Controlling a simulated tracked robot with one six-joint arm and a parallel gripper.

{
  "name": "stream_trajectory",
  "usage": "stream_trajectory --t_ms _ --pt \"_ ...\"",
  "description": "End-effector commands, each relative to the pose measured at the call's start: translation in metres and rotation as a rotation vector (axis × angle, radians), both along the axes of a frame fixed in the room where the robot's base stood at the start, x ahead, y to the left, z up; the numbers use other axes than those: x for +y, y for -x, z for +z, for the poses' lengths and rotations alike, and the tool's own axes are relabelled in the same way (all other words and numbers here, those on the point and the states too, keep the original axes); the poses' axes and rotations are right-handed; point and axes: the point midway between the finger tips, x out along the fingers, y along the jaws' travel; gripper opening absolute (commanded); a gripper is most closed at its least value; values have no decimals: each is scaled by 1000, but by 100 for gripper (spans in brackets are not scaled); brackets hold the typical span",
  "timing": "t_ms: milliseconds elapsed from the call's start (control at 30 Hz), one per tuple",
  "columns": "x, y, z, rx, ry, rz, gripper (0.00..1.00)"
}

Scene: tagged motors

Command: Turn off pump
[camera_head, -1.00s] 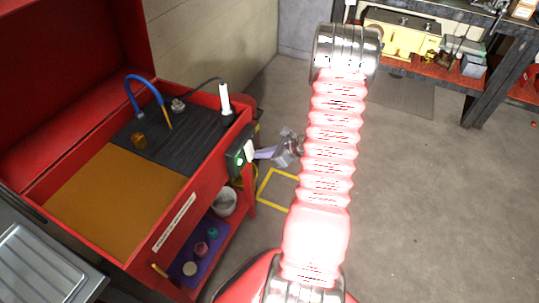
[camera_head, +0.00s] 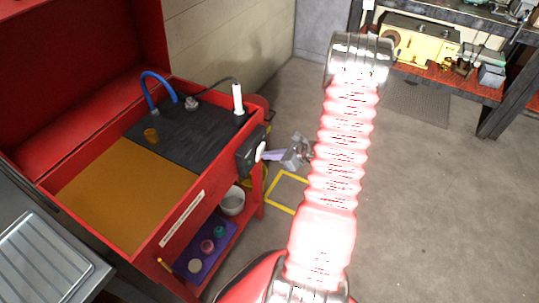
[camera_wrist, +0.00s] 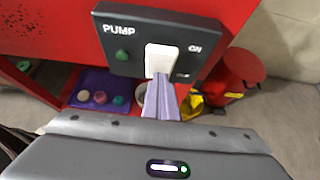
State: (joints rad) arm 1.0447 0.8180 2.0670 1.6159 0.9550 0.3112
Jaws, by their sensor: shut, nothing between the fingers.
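The black pump switch box (camera_wrist: 120,48), marked PUMP, is on the red wash station's side; it also shows in the head view (camera_head: 246,158). Its white switch (camera_wrist: 160,58) has an ON label at the upper right and a partly hidden label lower down. The round green lamp (camera_wrist: 123,56) looks dark. My gripper (camera_wrist: 161,84) is shut and empty, its fingertips at the switch's lower end; whether they touch is unclear. In the head view my gripper (camera_head: 267,155) reaches the box from the right. The blue hose (camera_head: 158,80) shows no stream at its end.
The red wash station (camera_head: 170,235) has a brown-orange panel and a black ribbed one. Below are a purple tray (camera_wrist: 85,80) with small round items and a white bucket (camera_head: 233,202). A red can (camera_wrist: 238,68) stands on the floor. Floor to the right is clear.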

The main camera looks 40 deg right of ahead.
Motion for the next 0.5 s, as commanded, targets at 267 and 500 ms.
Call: stream_trajectory --t_ms 267,500 --pt "3 -4 10 -12 -1 11 0" --pt "2 -4 19 -14 1 10 0"
